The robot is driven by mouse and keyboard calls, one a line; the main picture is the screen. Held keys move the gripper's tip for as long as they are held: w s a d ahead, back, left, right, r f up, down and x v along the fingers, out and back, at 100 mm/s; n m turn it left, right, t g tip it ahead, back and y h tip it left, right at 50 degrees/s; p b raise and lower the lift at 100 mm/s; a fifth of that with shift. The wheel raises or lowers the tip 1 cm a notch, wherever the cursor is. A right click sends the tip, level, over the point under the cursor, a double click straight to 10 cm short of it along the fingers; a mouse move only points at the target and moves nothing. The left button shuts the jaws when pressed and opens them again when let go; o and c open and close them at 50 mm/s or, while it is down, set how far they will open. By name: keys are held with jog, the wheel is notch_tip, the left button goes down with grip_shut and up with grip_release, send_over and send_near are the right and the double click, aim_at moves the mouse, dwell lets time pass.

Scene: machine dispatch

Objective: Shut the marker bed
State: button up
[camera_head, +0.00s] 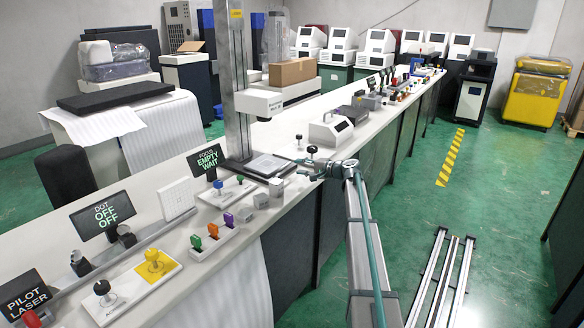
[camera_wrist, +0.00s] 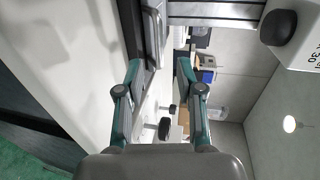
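The marker bed (camera_head: 262,166) is a flat, light grey plate on a dark base at the foot of the marker's upright column (camera_head: 231,80). A small grey block (camera_head: 276,187) sits at its near front corner. My gripper (camera_head: 304,169) is just right of the bed, over the bench edge, with its fingers pointing left toward it. In the wrist view my gripper (camera_wrist: 160,68) is open, with its two green-and-grey fingers apart and nothing held. A metal bar handle (camera_wrist: 153,36) on a dark edge shows ahead, near the left fingertip. I cannot tell whether they touch.
The marker's white head (camera_head: 258,103) overhangs the bed. A black knob (camera_head: 312,149) stands beside my gripper, and a white box device (camera_head: 331,131) lies behind it. The green floor to the right is mostly free.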

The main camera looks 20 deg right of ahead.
jog(key=shift+v, duration=1.6)
